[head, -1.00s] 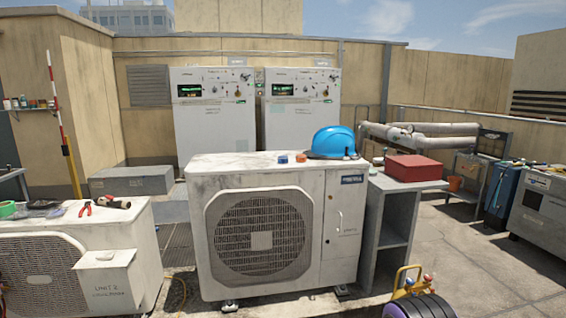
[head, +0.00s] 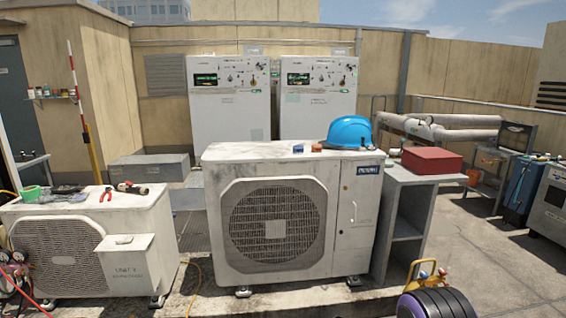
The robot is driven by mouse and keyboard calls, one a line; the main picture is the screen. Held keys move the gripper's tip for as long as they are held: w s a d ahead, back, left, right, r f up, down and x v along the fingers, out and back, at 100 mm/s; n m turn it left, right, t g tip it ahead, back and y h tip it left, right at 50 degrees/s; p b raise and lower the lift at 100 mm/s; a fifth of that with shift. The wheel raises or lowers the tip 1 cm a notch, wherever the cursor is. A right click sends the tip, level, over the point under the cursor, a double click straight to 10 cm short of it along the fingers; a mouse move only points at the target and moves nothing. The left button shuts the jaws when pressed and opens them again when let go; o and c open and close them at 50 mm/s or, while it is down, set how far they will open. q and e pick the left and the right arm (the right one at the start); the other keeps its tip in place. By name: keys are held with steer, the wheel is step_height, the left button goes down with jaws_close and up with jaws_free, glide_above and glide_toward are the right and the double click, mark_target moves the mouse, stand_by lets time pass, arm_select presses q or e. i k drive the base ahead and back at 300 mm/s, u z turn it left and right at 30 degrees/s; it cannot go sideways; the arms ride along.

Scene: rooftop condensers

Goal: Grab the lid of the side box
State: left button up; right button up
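A pale side box (head: 127,268) sits on the front right of the white condenser unit (head: 150,205) at the lower left, with dark lettering on its face. Its flat lid (head: 124,242) lies on top and looks closed, with a small darker mark near its middle. Neither of my grippers is in view, and nothing touches the lid.
Pliers (head: 106,194), a dark tool (head: 131,188) and green tape (head: 31,193) lie on the unit's top. Gauges with hoses (head: 15,268) stand at its left. A large condenser (head: 340,230) stands to the right, bearing a blue helmet (head: 348,133). A yellow hose (head: 190,290) lies between them.

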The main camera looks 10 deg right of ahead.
mark_target(136, 242)
steer(key=u, duration=2.1)
steer(key=i, duration=2.65)
steer(key=z, duration=2.65)
